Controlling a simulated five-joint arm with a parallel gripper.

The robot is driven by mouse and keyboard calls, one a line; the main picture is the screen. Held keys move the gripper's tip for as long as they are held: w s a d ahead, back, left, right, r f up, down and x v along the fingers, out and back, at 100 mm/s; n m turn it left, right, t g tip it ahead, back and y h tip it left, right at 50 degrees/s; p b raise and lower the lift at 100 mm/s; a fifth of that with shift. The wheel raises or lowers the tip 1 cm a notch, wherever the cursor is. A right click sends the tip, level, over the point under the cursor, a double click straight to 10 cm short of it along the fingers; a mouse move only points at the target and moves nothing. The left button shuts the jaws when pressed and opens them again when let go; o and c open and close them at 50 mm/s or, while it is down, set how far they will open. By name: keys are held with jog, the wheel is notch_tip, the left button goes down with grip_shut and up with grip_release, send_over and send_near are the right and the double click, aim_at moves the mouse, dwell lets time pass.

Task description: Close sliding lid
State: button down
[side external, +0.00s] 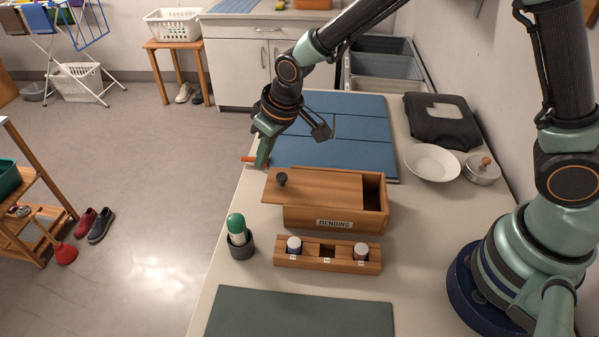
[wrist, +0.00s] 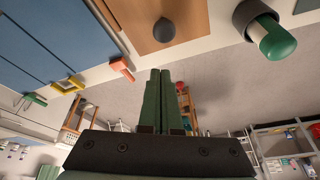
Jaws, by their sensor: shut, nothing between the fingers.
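A wooden box (side external: 300,219) labelled MENDING stands on the counter. Its flat sliding lid (side external: 325,186) is shifted left, with its left end jutting past the box. A dark opening (side external: 374,188) shows at the right end. A dark round knob (side external: 281,178) stands on the lid's left end. In the wrist view the lid (wrist: 185,12) and knob (wrist: 163,30) are at the top. My gripper (side external: 261,163) is shut and empty, pointing down just left of and behind the knob, apart from it. The shut green fingers (wrist: 160,75) also show in the wrist view.
An orange peg (side external: 249,159) is beside my gripper at the counter's left edge. Blue panels (side external: 340,155) lie behind the box. A green-capped bottle (side external: 236,228) in a dark cup and a wooden rack (side external: 327,264) stand in front. A white bowl (side external: 432,162) is at right.

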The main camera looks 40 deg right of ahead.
aim_at(291, 179)
jog(key=shift+s+d+f, duration=0.15)
jog(key=shift+s+d, duration=0.05)
jog(key=shift+s, duration=0.45)
jog(key=shift+s+d+f, duration=0.15)
jog(key=shift+s+d, duration=0.05)
jog(key=shift+s, duration=0.45)
jog(key=shift+d, duration=0.1)
jog(key=shift+s+d, duration=1.6)
jog(key=shift+s, duration=0.1)
jog(key=shift+w, duration=0.1)
jog(key=w, duration=0.1)
jog(key=w+a, duration=0.1)
jog(key=w+r, duration=0.1)
jog(key=shift+w+a, duration=0.15)
jog(key=shift+w, duration=0.25)
jog(key=v, duration=0.9)
jog(key=s+d+r+m+t+h, duration=0.1)
jog(key=s+d+r+m, duration=0.2)
jog(key=s+d+r, duration=0.4)
jog(key=s+d, duration=0.4)
jog(key=d, duration=0.3)
jog(key=shift+d+m+t, duration=0.15)
jog(key=shift+m+t, duration=0.15)
jog(key=shift+t, duration=0.1)
